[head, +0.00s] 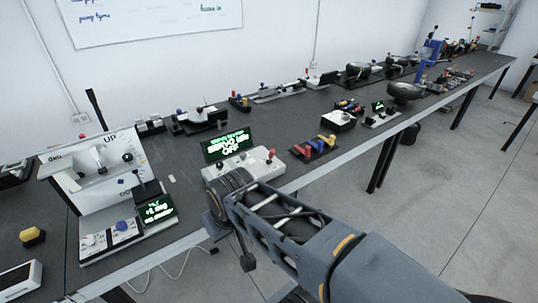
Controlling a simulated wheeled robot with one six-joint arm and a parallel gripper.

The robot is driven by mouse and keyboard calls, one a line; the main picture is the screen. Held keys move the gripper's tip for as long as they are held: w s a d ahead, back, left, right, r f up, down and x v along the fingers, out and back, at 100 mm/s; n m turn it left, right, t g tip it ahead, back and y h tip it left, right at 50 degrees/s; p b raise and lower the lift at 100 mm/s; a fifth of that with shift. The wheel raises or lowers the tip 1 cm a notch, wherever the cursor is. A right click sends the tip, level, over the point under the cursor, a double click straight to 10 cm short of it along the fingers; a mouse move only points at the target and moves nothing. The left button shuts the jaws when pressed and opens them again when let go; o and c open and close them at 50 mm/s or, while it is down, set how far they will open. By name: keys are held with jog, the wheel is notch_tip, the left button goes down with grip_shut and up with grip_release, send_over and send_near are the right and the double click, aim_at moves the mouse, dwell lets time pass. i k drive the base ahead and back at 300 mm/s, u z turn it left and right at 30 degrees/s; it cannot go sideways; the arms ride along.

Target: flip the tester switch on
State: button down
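A white box (243,166) with a tilted black display (229,146) stands near the table's front edge. I take it for the tester. Its green text is partly blurred, and the last line looks like "OFF". A small red-tipped lever (271,155) stands up at the right end of its top. My arm reaches in from the lower right. My gripper (226,184) is at the arm's far end, in front of the box's lower left part and hiding some of it. Its fingers cannot be made out, nor can I tell whether it touches the box. The lever is clear of it.
Just right of the box is a dark tray (315,148) with red, blue and yellow pieces. At left stands a white panel unit (102,168) marked "UP", with a second lit display (157,209). Many devices line the long dark table (195,226). Open floor lies to the right.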

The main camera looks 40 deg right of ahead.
aim_at(272, 150)
jog(key=z, duration=0.4)
jog(key=i, duration=0.55)
jog(key=z, duration=0.55)
